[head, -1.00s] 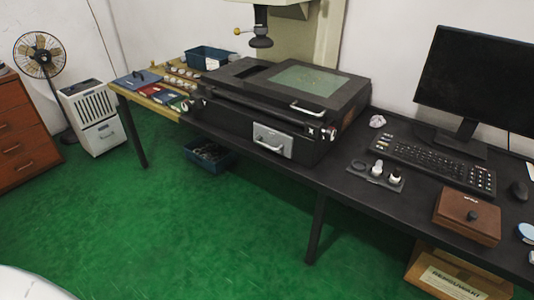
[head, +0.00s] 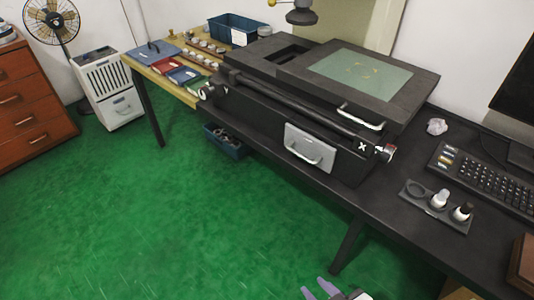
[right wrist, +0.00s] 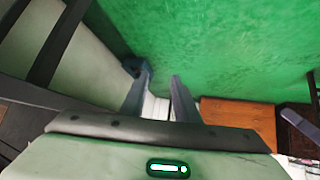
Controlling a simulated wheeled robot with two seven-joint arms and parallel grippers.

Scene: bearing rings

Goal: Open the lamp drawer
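The lamp drawer (head: 296,135) has a light grey front with a pale bar handle (head: 304,153). It sits in the front face of the black measuring machine (head: 262,97) and looks closed. My right gripper (head: 318,288) shows at the bottom edge of the head view, well below and in front of the drawer. In the right wrist view its two fingers (right wrist: 158,95) stand apart with nothing between them. My left gripper is not in the head view. A dark purple bar at the right edge of the right wrist view may be part of it; I cannot tell.
The black table's front edge runs below the machine. A keyboard (head: 484,178) and a holder with knobs (head: 436,204) lie to the right. A blue bin (head: 226,143) is under the table. A second pale handle (head: 360,119) is on the machine's top stage. The green floor in front is clear.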

